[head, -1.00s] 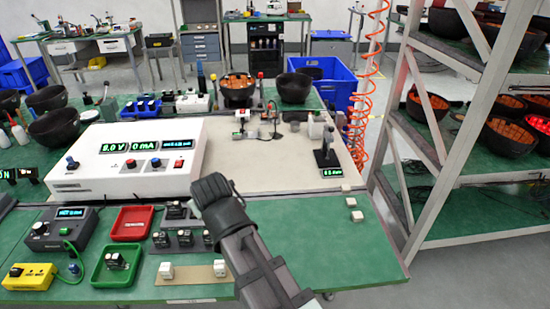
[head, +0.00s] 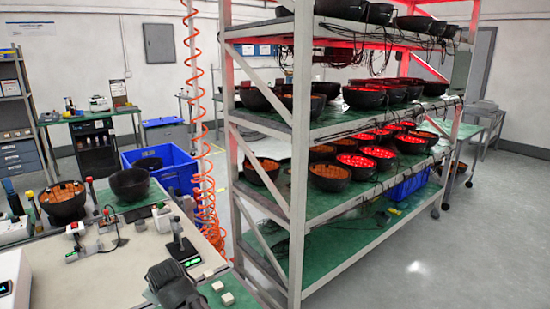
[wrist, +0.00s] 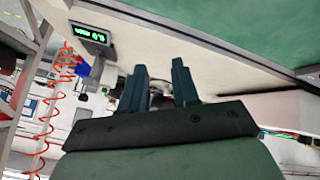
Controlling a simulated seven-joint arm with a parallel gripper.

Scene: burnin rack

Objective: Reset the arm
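My gripper (wrist: 159,72) shows in the wrist view with its two dark blue-grey fingers apart and nothing between them. In the head view, a dark end part of my arm (head: 175,285) shows at the bottom edge, left of the middle, over the near edge of the bench. The fingers cannot be made out there. The wrist view looks past the fingers at a pale mat (wrist: 220,62) and a small green-lit readout (wrist: 91,36).
A tall rack (head: 297,180) with black bowls, many glowing red, fills the middle and right. A blue bin (head: 178,170) and orange coiled hose (head: 208,190) stand beyond the bench. A gauge stand (head: 180,243) and small pale blocks (head: 222,290) sit near my arm. Open floor lies right.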

